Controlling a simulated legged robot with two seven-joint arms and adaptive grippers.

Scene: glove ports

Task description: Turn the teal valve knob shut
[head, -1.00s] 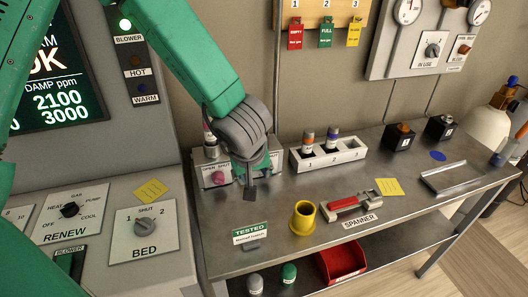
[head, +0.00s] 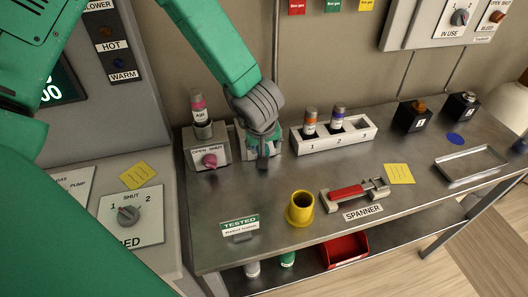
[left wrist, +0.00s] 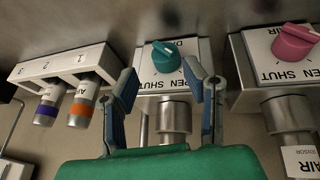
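The teal valve knob (left wrist: 166,56) sits on a white valve block with an OPEN SHUT label, partly covered by a finger. In the left wrist view it lies ahead of and between the fingertips of my left gripper (left wrist: 163,82). The two fingers are spread, with a gap between them and nothing held. I cannot tell whether they touch the knob. In the head view my left gripper (head: 262,157) points down in front of the teal valve's block (head: 241,148) and hides most of it. The knob's exact setting is unclear. My right gripper is not in view.
A similar valve with a pink knob (head: 209,161) stands close to the left. A numbered rack (head: 352,143) with two bottles stands close to the right. The bench between is clear.

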